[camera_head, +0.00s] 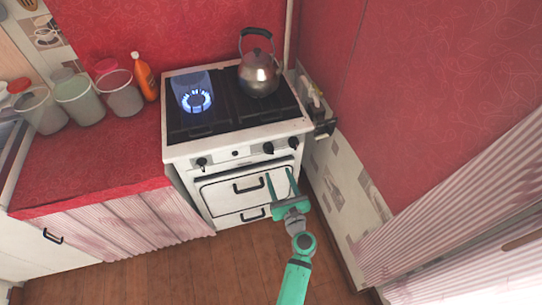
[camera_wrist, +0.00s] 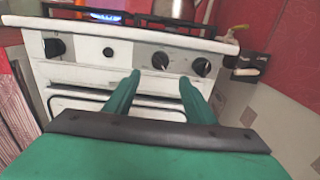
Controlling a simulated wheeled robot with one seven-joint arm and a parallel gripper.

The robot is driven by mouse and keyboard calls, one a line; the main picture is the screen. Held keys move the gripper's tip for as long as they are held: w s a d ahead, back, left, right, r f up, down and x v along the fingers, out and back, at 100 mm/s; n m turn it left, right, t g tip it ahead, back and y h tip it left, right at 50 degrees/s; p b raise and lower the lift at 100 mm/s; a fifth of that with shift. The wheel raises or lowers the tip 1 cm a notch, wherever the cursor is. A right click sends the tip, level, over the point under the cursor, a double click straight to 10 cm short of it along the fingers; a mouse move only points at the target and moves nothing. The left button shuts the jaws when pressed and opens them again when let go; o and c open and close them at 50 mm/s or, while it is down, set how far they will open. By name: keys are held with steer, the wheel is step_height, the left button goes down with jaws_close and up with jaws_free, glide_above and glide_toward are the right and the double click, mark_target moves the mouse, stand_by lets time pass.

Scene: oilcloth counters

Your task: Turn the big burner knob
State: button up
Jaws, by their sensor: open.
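The white stove (camera_head: 232,142) has a row of black knobs on its front panel. The left knob (camera_head: 201,162) stands alone; it also shows in the wrist view (camera_wrist: 54,48). Two right-hand knobs, the inner one (camera_head: 268,148) and the outer one (camera_head: 293,143), sit close together; the wrist view shows the inner (camera_wrist: 160,61) and outer (camera_wrist: 201,67) too. I cannot tell which knob is the big burner's. My green gripper (camera_head: 279,173) is open and empty, low in front of the right part of the stove. In the wrist view its fingers (camera_wrist: 160,76) point toward the inner right knob, apparently apart from it.
The left burner (camera_head: 196,100) is lit with a blue flame. A metal kettle (camera_head: 260,72) stands at the back right. Oven handles (camera_head: 249,186) stick out below the panel. A tiled wall (camera_head: 345,180) is close on the right. The floor (camera_head: 170,275) is free in front.

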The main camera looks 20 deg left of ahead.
mark_target(271, 154)
steer(key=x, duration=1)
steer(key=shift+w, duration=0.15)
steer(key=shift+a, duration=0.15)
steer(key=shift+c, duration=0.3)
steer(key=c, duration=1)
